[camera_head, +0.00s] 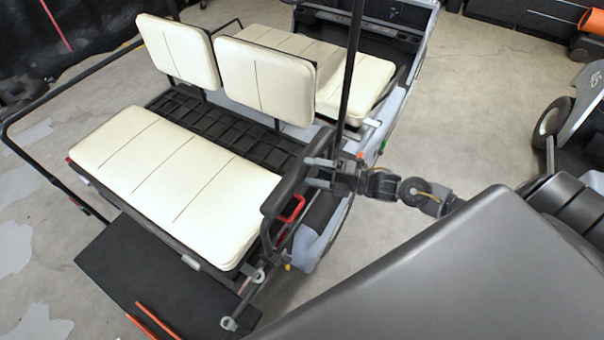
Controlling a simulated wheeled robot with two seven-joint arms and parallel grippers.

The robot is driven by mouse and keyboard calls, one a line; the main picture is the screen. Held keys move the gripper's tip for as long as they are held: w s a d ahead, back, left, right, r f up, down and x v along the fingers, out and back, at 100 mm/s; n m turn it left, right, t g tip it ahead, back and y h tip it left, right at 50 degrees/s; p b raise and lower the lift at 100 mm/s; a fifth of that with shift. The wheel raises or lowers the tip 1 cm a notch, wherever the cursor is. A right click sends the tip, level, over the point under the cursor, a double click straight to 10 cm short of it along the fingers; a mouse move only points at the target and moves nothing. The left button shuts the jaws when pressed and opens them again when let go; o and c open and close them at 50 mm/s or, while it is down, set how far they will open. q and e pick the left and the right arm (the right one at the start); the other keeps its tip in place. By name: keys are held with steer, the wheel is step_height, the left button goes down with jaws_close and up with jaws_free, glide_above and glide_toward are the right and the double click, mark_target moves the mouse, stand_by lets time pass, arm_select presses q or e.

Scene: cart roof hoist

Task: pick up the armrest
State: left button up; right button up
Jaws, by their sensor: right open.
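The armrest (286,187) is a black, curved bar at the right end of the cart's rear cream bench. It slants from near the black roof post down toward the bench's front corner. My right gripper (312,172) comes in from the right and is open. Its fingertips are right beside the upper part of the armrest; whether they touch it or straddle it I cannot tell. My left gripper is not in view.
The cream bench seat (180,180) lies left of the armrest. A black roof post (351,70) rises close behind my right gripper. A black footboard (150,275) lies in front. Another vehicle (575,110) stands at the right.

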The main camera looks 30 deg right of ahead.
mark_target(296, 168)
steer(key=p+x, duration=0.3)
steer(key=x, duration=0.1)
steer(key=shift+w+a+r, duration=0.15)
steer(key=shift+w, duration=0.15)
steer(key=shift+w+a, duration=0.2)
steer(key=shift+a, duration=0.05)
steer(key=shift+d, duration=0.1)
steer(key=shift+c, duration=0.2)
steer(key=shift+c, duration=1.1)
steer(key=c, duration=1.3)
